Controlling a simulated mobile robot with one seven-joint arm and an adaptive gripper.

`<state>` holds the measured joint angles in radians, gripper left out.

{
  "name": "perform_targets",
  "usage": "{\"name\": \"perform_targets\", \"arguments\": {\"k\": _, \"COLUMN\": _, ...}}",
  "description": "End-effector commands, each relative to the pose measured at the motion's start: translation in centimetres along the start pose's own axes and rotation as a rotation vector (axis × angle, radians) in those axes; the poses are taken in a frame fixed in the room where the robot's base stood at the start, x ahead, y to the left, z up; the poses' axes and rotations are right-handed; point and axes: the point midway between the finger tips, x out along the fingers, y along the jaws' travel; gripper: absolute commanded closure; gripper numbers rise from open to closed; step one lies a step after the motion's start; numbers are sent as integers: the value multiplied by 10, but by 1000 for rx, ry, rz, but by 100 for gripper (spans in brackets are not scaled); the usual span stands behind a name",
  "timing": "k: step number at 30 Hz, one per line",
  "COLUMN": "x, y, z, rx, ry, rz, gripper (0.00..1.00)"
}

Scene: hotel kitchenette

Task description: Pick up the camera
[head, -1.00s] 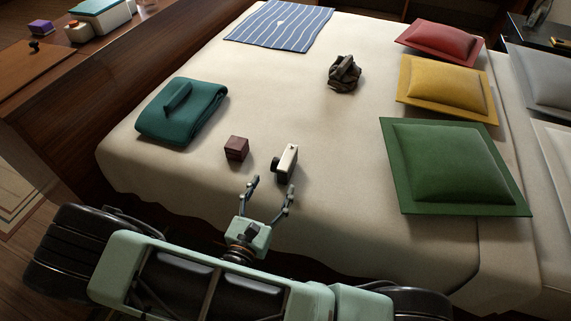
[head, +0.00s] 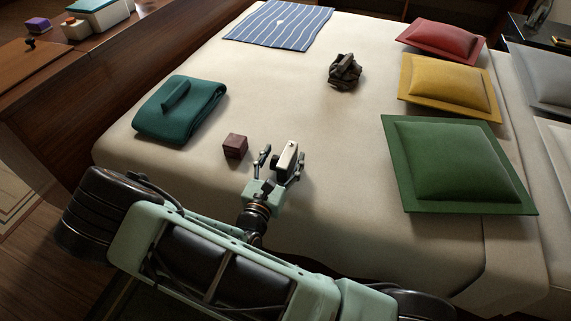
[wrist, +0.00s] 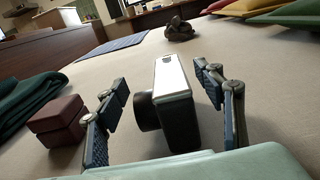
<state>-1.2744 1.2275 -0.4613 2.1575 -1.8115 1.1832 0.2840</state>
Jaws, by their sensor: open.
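The camera (head: 287,157) is a small white-topped body with dark sides, resting on the bed near its front edge. In the wrist view the camera (wrist: 174,100) stands between my fingers, with its round black lens on the left side. My gripper (head: 281,163) is open, one finger on each side of the camera.
A dark red box (head: 235,146) sits just left of my gripper. A folded teal cloth (head: 181,112) lies farther left. A dark crumpled object (head: 345,72) lies behind, and a green pillow (head: 455,162) lies right. Bare bed (head: 270,85) separates them.

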Motion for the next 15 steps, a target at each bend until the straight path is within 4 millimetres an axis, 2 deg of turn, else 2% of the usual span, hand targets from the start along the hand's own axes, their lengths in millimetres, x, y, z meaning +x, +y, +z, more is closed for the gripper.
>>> {"name": "perform_targets", "arguments": {"k": 4, "x": 0, "y": 0, "z": 0, "rx": 1, "ry": 0, "rz": 0, "gripper": 38}}
{"name": "perform_targets", "arguments": {"k": 15, "x": 0, "y": 0, "z": 0, "rx": 1, "ry": 0, "rz": 0, "gripper": 78}}
